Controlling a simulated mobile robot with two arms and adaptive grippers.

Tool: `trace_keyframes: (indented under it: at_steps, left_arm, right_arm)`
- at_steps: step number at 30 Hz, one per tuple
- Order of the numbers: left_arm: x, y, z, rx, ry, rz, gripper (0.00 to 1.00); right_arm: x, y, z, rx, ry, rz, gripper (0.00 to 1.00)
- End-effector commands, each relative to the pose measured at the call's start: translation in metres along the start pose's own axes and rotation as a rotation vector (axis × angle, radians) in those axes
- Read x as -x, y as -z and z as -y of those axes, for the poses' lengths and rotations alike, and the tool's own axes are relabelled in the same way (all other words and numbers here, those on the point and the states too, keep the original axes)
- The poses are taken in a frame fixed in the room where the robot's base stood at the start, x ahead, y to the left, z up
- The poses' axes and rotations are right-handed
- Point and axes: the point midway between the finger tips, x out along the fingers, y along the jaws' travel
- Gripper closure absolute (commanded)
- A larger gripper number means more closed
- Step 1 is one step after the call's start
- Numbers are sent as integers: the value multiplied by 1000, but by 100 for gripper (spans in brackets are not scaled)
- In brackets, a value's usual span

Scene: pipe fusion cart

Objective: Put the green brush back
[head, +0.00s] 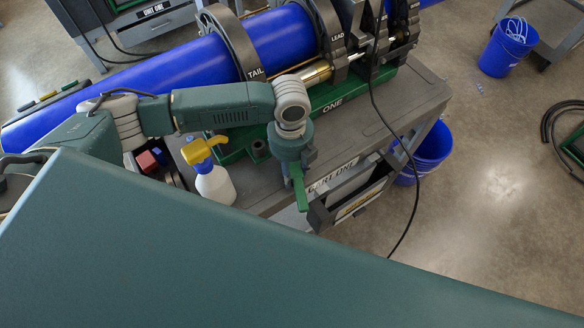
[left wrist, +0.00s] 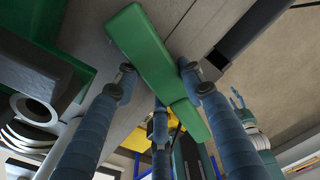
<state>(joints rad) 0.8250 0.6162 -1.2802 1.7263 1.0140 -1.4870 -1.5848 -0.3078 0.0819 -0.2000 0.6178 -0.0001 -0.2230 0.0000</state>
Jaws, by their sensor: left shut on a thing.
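The green brush (head: 299,190) hangs below my left gripper (head: 296,170) in the head view, near the front edge of the cart by the CART ONE label. It looks like a narrow green bar pointing down. In the left wrist view the brush (left wrist: 142,48) lies between the blue-grey fingers of my left gripper (left wrist: 158,82), which is shut on it. Its wider part reaches toward the top of that picture. I cannot see any bristles. My right gripper is not in view.
The grey cart top (head: 408,98) carries a green fusion machine with a blue pipe (head: 285,32). A white spray bottle (head: 215,186) with a yellow head stands left of the gripper. A black cable (head: 410,170) hangs at the right. A blue bucket (head: 432,145) stands beyond the cart.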

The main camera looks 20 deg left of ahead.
Motion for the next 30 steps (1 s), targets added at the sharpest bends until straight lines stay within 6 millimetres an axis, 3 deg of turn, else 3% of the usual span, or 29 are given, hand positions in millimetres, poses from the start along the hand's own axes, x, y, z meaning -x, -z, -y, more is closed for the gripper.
trace_keyframes:
  at_steps: [8, 9, 12, 23, 30]
  left_arm:
    - [-3, 0, 0, 0, 0, -1, 94]
    - [-3, 0, 0, 0, 0, 0, 57]
    - [-3, 0, 0, 0, 0, -1, 42]
    - [3, 0, 0, 0, 1, 0, 42]
    - [44, -2, 1, -1, 5, 3, 42]
  right_arm:
    - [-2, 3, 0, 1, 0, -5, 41]
    - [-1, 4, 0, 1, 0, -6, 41]
    - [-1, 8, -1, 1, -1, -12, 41]
    - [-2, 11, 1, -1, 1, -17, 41]
    - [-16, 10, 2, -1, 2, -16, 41]
